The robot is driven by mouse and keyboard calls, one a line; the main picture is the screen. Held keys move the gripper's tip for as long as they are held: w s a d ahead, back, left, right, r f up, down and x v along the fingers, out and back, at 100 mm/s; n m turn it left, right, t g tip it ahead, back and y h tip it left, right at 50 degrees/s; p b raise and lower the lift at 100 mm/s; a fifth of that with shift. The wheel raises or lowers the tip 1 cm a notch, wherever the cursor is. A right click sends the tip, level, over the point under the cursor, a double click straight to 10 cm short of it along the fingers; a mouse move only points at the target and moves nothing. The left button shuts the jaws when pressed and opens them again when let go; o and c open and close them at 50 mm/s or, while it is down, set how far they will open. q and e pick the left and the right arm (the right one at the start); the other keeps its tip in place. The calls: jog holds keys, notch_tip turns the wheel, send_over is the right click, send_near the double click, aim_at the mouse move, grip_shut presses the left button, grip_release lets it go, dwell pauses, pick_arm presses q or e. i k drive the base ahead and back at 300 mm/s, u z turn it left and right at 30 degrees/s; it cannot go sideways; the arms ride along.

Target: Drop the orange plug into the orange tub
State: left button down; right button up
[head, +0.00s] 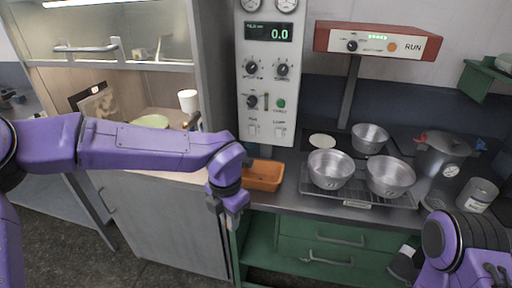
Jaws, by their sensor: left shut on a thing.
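The orange tub (264,176) is an open rectangular tray on the counter, left of the metal pans. My left gripper (230,222) hangs in front of the counter edge, to the left of and nearer than the tub, pointing down. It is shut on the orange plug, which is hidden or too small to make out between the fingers. It is apart from the tub.
Metal pans (330,169) stand on and behind a rack right of the tub. A steel pot (442,155) and a can (477,195) stand farther right. A control panel (268,75) rises behind the tub. A cabinet with a white cup (188,101) is at left.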

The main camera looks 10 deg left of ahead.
aim_at(250, 181)
jog(key=i, duration=1)
